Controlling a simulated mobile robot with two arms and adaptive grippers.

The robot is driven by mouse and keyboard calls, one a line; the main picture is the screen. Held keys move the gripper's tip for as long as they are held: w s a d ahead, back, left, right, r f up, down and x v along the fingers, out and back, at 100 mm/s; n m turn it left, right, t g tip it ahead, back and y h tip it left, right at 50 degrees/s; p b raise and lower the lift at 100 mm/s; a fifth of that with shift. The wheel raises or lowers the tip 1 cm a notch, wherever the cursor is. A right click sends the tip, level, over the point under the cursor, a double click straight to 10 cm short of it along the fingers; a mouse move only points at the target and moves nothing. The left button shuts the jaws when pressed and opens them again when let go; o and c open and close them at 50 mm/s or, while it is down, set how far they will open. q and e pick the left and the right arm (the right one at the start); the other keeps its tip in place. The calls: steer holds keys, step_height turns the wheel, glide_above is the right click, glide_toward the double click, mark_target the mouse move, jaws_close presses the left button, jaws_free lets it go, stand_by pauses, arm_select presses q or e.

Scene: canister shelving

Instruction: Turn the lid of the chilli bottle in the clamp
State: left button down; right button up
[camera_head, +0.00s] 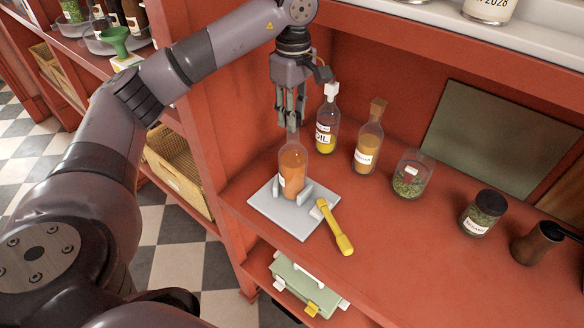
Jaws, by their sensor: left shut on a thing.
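The chilli bottle (292,171), clear glass with orange-red powder and a white label, stands upright in the clamp (262,199). The clamp is a light grey plate with grey jaws around the bottle's base and a yellow handle (338,234) angled toward the front right. My left gripper (292,124) points straight down over the bottle's neck, and its fingers are shut on the lid. The lid itself is hidden between the fingers. My right gripper is out of view.
Behind the clamp stand an oil bottle (326,128) and a corked spice bottle (368,145). To the right are an open glass jar (411,177), a dark-lidded jar (483,213) and a brown mill (537,243). The red shelf's front right is clear.

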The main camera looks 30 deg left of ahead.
arm_select(q)
steer(key=shift+r+p, duration=0.8)
steer(key=shift+r, duration=0.5)
